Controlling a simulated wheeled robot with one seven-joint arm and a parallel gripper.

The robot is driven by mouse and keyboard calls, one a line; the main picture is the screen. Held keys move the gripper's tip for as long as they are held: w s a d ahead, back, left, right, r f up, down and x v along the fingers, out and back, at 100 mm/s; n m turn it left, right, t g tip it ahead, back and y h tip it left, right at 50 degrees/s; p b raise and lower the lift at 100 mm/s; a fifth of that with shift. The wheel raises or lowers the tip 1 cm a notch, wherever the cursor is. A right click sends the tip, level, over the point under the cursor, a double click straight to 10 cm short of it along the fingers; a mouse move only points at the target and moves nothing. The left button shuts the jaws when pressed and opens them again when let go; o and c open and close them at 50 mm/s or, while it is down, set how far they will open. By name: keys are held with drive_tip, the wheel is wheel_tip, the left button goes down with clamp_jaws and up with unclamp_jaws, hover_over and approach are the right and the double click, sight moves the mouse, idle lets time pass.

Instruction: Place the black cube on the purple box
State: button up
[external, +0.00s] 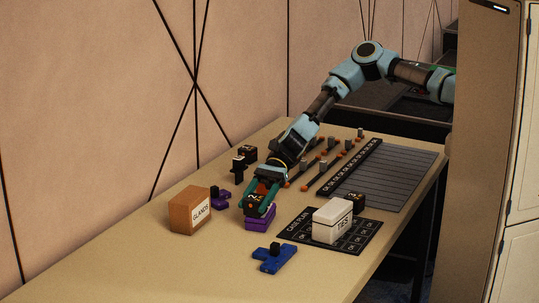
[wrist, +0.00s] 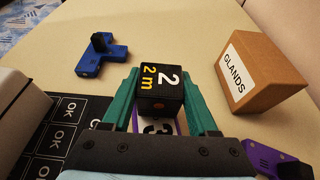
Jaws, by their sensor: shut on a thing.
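The black cube (wrist: 159,88), marked "2" and "2 m", is between the green fingers of my gripper (wrist: 157,80), which is shut on it. In the external view the cube (external: 253,201) is directly over the purple box (external: 260,221), which stands on the table. I cannot tell whether the cube touches the box's top. In the wrist view, only purple edges and part of a "3" marking show below the cube; the rest is hidden by the cube and gripper.
The brown GLANDS box (external: 190,211) stands left, beside a purple piece (external: 220,198). A blue piece (external: 274,259) lies in front. A white TIES box (external: 332,220) and another black cube (external: 355,200) sit on the black mat (external: 297,231). The table's front left is clear.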

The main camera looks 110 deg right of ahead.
drive_tip(key=shift+f, duration=0.1)
drive_tip(key=o, duration=1.4)
drive_tip(key=shift+d+r, duration=0.1)
drive_tip(key=shift+r, duration=0.1)
drive_tip(key=b+v, duration=0.2)
drive_tip(key=v, duration=1)
